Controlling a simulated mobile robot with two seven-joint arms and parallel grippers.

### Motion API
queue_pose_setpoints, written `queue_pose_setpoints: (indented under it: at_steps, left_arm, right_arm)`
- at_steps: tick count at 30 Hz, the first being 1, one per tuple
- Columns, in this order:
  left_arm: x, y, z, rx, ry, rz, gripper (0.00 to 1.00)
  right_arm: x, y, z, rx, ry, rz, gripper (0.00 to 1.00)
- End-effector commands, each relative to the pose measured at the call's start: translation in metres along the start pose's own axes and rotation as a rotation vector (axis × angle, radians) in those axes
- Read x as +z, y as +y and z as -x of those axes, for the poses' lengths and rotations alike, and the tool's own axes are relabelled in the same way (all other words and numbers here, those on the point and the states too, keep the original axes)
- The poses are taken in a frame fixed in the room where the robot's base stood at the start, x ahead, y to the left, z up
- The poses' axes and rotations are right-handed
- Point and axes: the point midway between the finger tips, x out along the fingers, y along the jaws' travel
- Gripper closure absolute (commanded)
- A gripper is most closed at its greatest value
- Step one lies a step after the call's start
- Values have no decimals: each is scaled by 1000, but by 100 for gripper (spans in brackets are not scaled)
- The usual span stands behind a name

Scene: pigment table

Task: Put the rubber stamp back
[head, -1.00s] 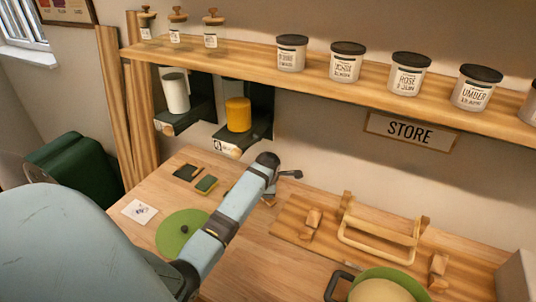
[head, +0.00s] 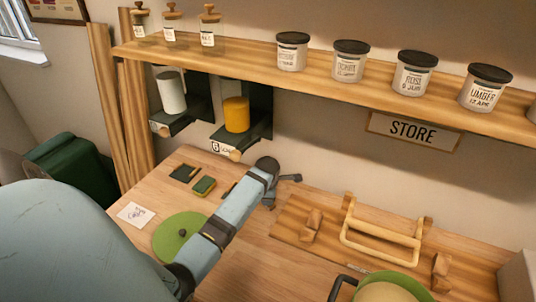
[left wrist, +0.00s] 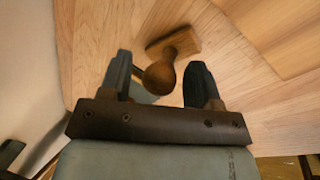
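The rubber stamp (left wrist: 176,52) shows in the left wrist view, with a round wooden knob handle and a rectangular wooden block base on the table. My left gripper (left wrist: 160,80) is open, its dark fingers on either side of the knob in that view. In the head view my left gripper (head: 289,180) is at the end of the arm near the back of the table, where the arm mostly hides the stamp. My right gripper is not in view.
A dark pad (head: 186,173), a green pad (head: 204,185), a printed white card (head: 137,214) and a green lid (head: 170,238) lie left of the arm. A wooden rack (head: 382,235) and a green pan (head: 420,289) are right. A shelf (head: 240,63) with jars hangs above.

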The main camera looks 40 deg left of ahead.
Motion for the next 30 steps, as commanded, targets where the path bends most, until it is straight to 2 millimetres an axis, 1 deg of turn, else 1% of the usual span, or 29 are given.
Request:
queue_pose_setpoints:
  at_steps: [5,8,11,17,21,25,30]
  left_arm:
    - [0,1,2,1,0,0,43]
    - [1,1,9,3,-3,0,43]
    - [1,1,24,3,-3,0,43]
    - [1,1,68,4,-4,1,43]
    - [1,1,96,4,-4,2,43]
    - [1,1,113,1,-2,1,43]
    - [0,1,122,0,-1,1,43]
  right_arm:
    - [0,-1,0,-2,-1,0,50]
    - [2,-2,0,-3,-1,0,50]
    - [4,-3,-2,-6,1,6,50]
    - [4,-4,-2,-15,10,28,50]
    - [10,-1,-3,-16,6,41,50]
    - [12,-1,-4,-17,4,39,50]
    - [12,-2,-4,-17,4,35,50]
